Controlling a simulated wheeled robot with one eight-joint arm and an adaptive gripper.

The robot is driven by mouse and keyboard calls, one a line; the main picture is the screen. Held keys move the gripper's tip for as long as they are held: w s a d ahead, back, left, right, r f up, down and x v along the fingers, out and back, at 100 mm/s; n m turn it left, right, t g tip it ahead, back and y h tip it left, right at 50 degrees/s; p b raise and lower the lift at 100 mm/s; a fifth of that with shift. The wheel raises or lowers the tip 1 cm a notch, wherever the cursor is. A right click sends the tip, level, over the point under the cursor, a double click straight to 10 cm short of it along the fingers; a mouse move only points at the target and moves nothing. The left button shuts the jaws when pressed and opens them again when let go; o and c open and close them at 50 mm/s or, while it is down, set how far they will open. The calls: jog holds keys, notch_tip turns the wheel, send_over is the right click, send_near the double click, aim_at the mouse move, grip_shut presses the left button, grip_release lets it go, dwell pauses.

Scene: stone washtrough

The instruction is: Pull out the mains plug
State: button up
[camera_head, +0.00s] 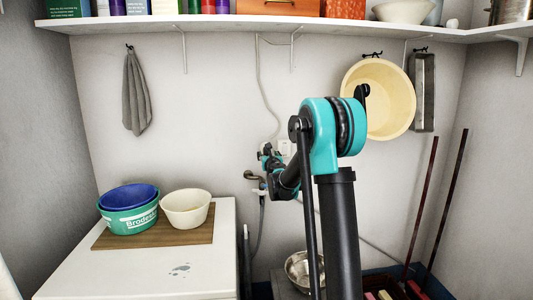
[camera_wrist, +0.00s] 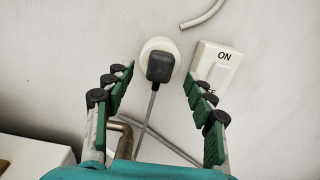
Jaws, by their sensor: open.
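The mains plug (camera_wrist: 160,67) is a dark block seated in a round white wall socket (camera_wrist: 158,44) in the wrist view. A grey cord (camera_wrist: 148,112) hangs down from it. My gripper (camera_wrist: 158,82) is open, with one green-padded finger on each side of the plug and clear gaps between. It does not touch the plug. In the head view my gripper (camera_head: 268,160) is small, close to the back wall, and my arm hides much of that spot. The plug cannot be made out there.
A white ON switch (camera_wrist: 215,68) is right of the socket, near my right finger. A brass tap (camera_head: 252,177) is below left. A white worktop (camera_head: 150,268) with basins stands left. A steel bowl (camera_head: 298,268) is below. A shelf (camera_head: 240,28) runs above.

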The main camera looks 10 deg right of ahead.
jog(key=shift+w, duration=1.45)
grip_shut()
jog(key=shift+s, duration=0.1)
jog(key=shift+s, duration=2.95)
